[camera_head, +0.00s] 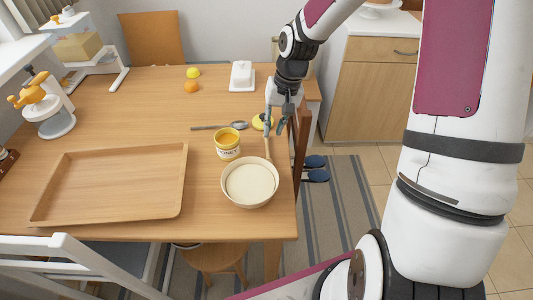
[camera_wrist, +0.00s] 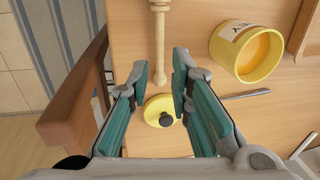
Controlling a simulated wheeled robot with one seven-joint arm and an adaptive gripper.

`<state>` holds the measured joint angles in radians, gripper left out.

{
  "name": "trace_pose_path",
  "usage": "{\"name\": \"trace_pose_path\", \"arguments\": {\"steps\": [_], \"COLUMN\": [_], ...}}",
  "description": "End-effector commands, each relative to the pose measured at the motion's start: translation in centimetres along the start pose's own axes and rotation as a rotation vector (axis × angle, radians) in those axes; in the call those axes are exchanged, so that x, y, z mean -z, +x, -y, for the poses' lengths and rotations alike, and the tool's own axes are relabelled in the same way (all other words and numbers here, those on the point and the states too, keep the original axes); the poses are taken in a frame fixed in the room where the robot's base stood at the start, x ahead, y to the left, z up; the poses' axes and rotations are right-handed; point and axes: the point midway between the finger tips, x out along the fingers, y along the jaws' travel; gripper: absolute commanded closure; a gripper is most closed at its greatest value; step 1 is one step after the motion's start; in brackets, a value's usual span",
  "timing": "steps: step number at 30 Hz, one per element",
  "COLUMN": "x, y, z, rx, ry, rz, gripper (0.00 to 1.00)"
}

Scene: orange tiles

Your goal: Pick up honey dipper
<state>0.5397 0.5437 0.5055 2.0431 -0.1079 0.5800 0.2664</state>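The honey dipper is a pale wooden stick with a ringed upper part, seen in the wrist view (camera_wrist: 159,45). In the head view, part of its stick (camera_head: 267,147) shows between my gripper and the white bowl. My gripper (camera_head: 272,128) is above the table's right edge. In the wrist view my gripper (camera_wrist: 160,65) is open, with one teal-padded finger on each side of the line of the handle. The handle's round end lies between the fingertips in the picture. Nothing is held. The dipper's far end is cut off in the wrist view.
A white bowl (camera_head: 250,184) and an open honey jar (camera_head: 228,144) stand close by. A yellow lid with a dark knob (camera_wrist: 160,111) lies beyond the handle end. A spoon (camera_head: 220,126) and wooden tray (camera_head: 112,185) are left. A chair back (camera_head: 301,140) stands at the right edge.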

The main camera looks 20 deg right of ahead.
Motion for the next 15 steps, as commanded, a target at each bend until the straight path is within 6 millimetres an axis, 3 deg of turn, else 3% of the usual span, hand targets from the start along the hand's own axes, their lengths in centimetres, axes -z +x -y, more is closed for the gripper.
{"name": "trace_pose_path", "arguments": {"steps": [3, 10, 15], "x": [0.0, -0.1, -0.1], "y": [1.6, 3.1, 5.7], "z": [0.0, 0.0, 0.0], "rx": [0.000, 0.000, 0.000], "ry": [-0.002, -0.002, -0.001], "rz": [0.001, 0.002, 0.003], "gripper": [0.81, 0.81, 0.81]}}
